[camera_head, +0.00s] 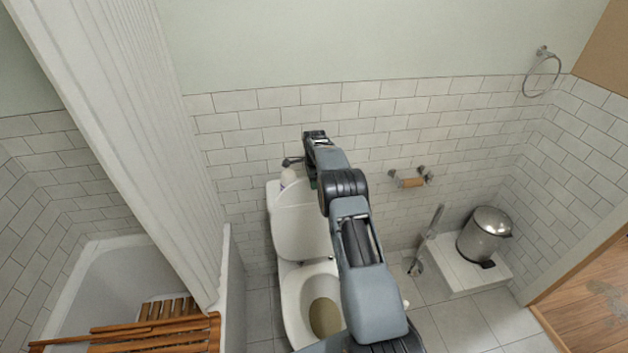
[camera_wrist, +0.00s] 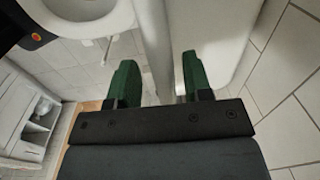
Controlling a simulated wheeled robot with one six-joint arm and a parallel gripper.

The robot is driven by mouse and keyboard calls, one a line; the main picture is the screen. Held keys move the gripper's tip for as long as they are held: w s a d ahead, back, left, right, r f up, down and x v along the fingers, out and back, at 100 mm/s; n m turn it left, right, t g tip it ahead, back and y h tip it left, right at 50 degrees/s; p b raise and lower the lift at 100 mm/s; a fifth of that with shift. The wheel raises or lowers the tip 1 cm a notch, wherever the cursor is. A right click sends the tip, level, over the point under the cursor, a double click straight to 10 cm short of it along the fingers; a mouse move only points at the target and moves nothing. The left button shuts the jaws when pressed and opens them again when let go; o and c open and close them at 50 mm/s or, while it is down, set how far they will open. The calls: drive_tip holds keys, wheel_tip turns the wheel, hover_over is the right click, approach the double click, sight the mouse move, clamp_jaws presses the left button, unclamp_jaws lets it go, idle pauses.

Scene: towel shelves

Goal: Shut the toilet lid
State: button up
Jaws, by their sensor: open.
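The toilet lid (camera_head: 302,232) is white and stands raised, leaning back toward the cistern (camera_head: 272,196). Below it the toilet bowl (camera_head: 291,302) is open. My gripper (camera_head: 313,184) is at the top of the lid, partly hidden behind my arm in the head view. In the wrist view its two green fingers are apart, with my gripper (camera_wrist: 158,72) open around the lid's edge (camera_wrist: 157,40). One finger is on the bowl side and the other on the cistern side. I cannot tell whether either finger touches the lid.
A white curtain (camera_head: 130,120) and a bathtub (camera_head: 95,262) with a wooden rack (camera_head: 165,335) are at left. A paper holder (camera_head: 411,182) is on the tiled wall at right. A toilet brush (camera_head: 433,222) and a metal bin (camera_head: 484,236) stand to the right.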

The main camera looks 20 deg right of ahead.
clamp_jaws()
idle(0.3)
idle(0.3)
